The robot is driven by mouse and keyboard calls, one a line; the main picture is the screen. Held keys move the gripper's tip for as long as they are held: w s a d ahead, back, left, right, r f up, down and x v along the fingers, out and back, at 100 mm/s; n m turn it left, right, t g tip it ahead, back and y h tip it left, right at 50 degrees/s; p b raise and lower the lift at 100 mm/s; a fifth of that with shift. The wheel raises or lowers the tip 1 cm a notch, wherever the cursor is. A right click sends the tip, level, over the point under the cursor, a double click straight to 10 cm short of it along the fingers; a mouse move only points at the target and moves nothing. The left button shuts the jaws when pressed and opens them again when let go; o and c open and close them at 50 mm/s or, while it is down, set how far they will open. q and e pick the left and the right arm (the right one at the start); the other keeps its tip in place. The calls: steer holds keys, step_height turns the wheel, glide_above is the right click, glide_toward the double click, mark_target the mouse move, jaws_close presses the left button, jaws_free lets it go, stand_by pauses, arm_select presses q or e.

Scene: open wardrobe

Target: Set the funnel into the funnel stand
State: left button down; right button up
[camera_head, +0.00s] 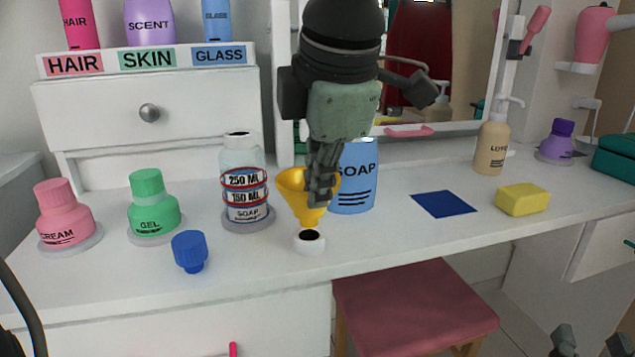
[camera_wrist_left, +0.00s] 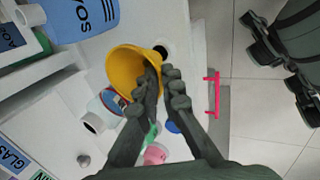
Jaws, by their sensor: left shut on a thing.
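The yellow funnel (camera_head: 296,185) is upright, its wide mouth up, and also shows in the left wrist view (camera_wrist_left: 124,66). My left gripper (camera_head: 320,195) is shut on the right side of its rim; the fingers also show in the left wrist view (camera_wrist_left: 165,90). The funnel stand, a small white ring with a dark opening (camera_head: 310,247), is on the counter directly below the spout in the head view. I cannot tell whether the spout tip is inside the opening or just above it. My right gripper (camera_head: 590,342) is open and empty at the lower right, away from the counter.
A blue SOAP container (camera_head: 356,180) stands close behind the funnel. A clear marked bottle (camera_head: 247,195) and a blue cap (camera_head: 190,252) are to its left. A blue mat (camera_head: 443,204) and yellow sponge (camera_head: 522,199) are to the right. The counter's front edge is near the stand.

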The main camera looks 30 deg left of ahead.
arm_select(q)
steer(key=shift+f, duration=0.1)
arm_select(e)
steer(key=shift+s+a+r, duration=0.15)
steer(key=shift+s+r, duration=0.05)
steer(key=shift+r, duration=0.3)
arm_select(q)
steer(key=shift+b, duration=0.95)
arm_select(e)
steer(key=shift+f, duration=0.9)
stand_by(0.4)
arm_select(q)
steer(key=shift+f+b, duration=1.55)
steer(key=shift+b, duration=0.15)
arm_select(e)
steer(key=shift+f, duration=1.7)
arm_select(q)
steer(key=c, duration=1.6)
jaws_free()
steer(key=v, duration=1.2)
